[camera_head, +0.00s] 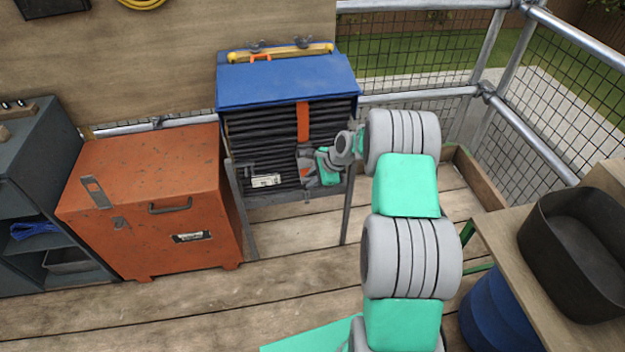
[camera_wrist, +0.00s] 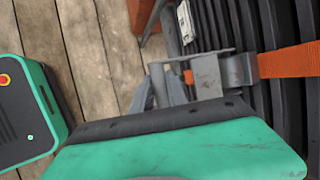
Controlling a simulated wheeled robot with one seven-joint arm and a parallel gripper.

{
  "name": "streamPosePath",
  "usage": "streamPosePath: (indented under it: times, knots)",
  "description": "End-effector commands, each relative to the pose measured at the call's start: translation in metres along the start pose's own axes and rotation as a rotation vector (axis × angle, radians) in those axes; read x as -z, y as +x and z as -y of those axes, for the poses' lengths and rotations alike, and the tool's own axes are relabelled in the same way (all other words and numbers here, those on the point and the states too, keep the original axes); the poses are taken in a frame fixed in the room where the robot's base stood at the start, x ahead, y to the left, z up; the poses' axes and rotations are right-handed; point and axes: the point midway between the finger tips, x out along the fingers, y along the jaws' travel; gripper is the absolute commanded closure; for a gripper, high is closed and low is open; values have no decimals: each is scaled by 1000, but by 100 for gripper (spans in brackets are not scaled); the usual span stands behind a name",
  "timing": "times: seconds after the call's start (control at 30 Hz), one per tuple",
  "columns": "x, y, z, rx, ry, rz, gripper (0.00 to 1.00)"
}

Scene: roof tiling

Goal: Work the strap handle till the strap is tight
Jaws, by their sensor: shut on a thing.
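The orange strap (camera_head: 303,120) runs down the front of a stack of dark tiles (camera_head: 265,145) under a blue cover. In the wrist view the strap (camera_wrist: 287,60) comes from the right into a grey metal ratchet with its handle (camera_wrist: 208,75). A small orange piece shows at the ratchet's left side. My gripper (camera_head: 307,167) is at the lower part of the strap, in front of the tiles. In the wrist view my gripper (camera_wrist: 168,88) has its grey fingers at the handle and is shut on it. The exact grip and the strap's tension cannot be made out.
The blue cover (camera_head: 285,82) holds a yellow level (camera_head: 280,53). An orange chest (camera_head: 150,200) stands close on the left. A bench with a black tub (camera_head: 575,250) is at right. Mesh railing (camera_head: 420,65) closes the back. Plank floor (camera_head: 290,235) is clear in front.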

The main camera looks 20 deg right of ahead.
Motion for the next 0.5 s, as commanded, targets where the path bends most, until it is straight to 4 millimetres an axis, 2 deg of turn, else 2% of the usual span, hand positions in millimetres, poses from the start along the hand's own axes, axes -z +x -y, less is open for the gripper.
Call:
streamPosePath:
  times: [0.27, 0.3, 0.4, 0.5]
  knots:
    - [-2, -1, 2, 5, -5, 4, 100]
    - [-2, -1, 2, 5, -5, 4, 80]
    - [-1, -1, 2, 5, -4, 3, 72]
    - [0, -1, 2, 5, -3, 2, 72]
